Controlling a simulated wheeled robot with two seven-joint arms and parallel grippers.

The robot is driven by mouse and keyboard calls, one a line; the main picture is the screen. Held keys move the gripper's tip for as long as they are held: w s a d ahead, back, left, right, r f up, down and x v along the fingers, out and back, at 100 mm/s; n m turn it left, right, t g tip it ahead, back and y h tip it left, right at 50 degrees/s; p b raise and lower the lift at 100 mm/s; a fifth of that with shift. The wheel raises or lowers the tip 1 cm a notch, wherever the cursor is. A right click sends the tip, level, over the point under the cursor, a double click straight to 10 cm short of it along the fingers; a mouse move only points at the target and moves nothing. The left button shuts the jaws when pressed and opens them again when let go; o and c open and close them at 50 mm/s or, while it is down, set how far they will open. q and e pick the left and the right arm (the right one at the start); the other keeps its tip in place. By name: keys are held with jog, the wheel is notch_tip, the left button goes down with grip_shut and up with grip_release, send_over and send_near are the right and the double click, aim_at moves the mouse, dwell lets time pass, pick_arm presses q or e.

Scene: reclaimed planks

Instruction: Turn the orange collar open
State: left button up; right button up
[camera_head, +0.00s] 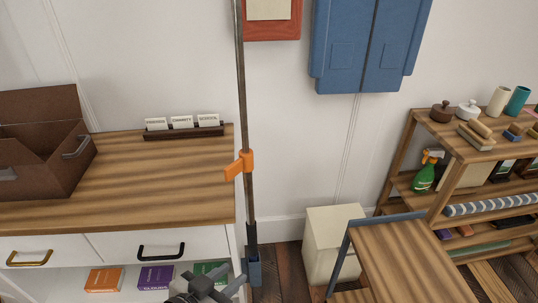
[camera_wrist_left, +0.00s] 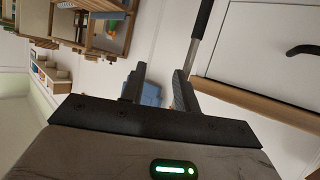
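The orange collar (camera_head: 246,163) sits around a thin dark upright pole (camera_head: 243,95) in the head view. Its short orange lever (camera_head: 234,170) sticks out to the left and slightly down. My left gripper (camera_head: 212,286) is at the bottom of the head view, well below the collar and left of the pole's foot. In the left wrist view the left gripper (camera_wrist_left: 160,75) is open with nothing between its fingers. The pole (camera_wrist_left: 201,25) shows beyond the fingers there; I cannot make out the collar in that view. My right gripper is not in view.
A wooden-topped cabinet (camera_head: 170,185) with a brown box (camera_head: 45,165) stands left of the pole. The pole's foot is in a blue holder (camera_head: 254,271). A cream bin (camera_head: 330,240), a wooden table (camera_head: 400,262) and a shelf unit (camera_head: 440,140) stand to the right.

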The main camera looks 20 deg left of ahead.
pick_arm(q)
jog(key=a+r+t+p, duration=0.2)
jog(key=a+r+t, duration=0.1)
jog(key=a+r, duration=0.6)
jog(key=m+t+h, duration=0.1)
jog(key=t+h, duration=0.1)
send_near(225, 175)
jog(key=x, duration=1.2)
jog(key=shift+p, duration=0.35)
grip_shut()
